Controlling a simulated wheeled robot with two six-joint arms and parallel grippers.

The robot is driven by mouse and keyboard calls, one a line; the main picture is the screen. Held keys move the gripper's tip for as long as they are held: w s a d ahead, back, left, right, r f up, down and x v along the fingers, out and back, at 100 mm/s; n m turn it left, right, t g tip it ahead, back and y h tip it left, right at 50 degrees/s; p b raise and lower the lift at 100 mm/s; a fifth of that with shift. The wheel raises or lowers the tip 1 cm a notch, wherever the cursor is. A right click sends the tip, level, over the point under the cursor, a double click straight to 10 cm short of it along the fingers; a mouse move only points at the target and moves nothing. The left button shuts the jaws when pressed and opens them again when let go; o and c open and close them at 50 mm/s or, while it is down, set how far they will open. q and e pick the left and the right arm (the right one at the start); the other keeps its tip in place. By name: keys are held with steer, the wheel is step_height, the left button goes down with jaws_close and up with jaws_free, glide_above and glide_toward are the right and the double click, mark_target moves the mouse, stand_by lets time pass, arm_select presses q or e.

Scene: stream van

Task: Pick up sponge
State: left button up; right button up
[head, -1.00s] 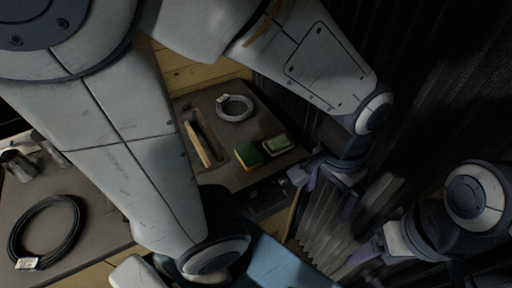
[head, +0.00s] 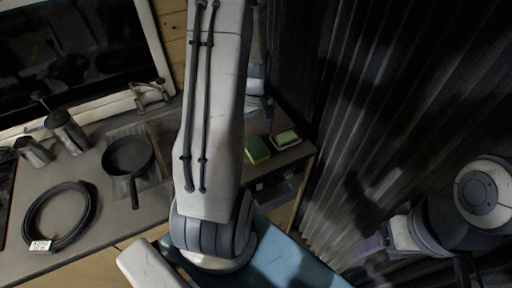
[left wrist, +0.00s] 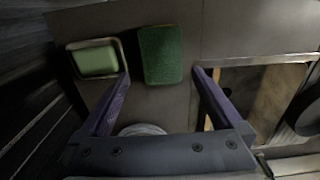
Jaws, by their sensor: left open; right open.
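The sponge (head: 257,149), green on top with a yellow side, lies on the grey counter (head: 88,166). In the left wrist view the sponge (left wrist: 161,53) lies just ahead of my left fingertips, roughly centred between them. My left gripper (left wrist: 161,73) is open with nothing between its purple fingers. In the head view it is mostly hidden behind my arm, close to the sponge on the far side. I cannot tell its height above the counter. My right gripper (head: 372,246) is open and empty at the lower right, well away from the sponge.
A dish with a green soap bar (head: 286,137) sits beside the sponge, near the left finger.

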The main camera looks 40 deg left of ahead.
mark_target(256, 146)
arm_select(q)
steer(key=f, duration=0.1)
steer(key=f+p, duration=0.1)
steer(key=f, duration=0.3)
steer(key=shift+s+d+f+p, duration=0.15)
steer(key=shift+s+p, duration=0.1)
steer(key=shift+p, duration=0.15)
steer(key=shift+f, duration=0.35)
steer(key=shift+c, duration=0.3)
steer(key=c, duration=1.2)
steer(key=shift+r, duration=0.1)
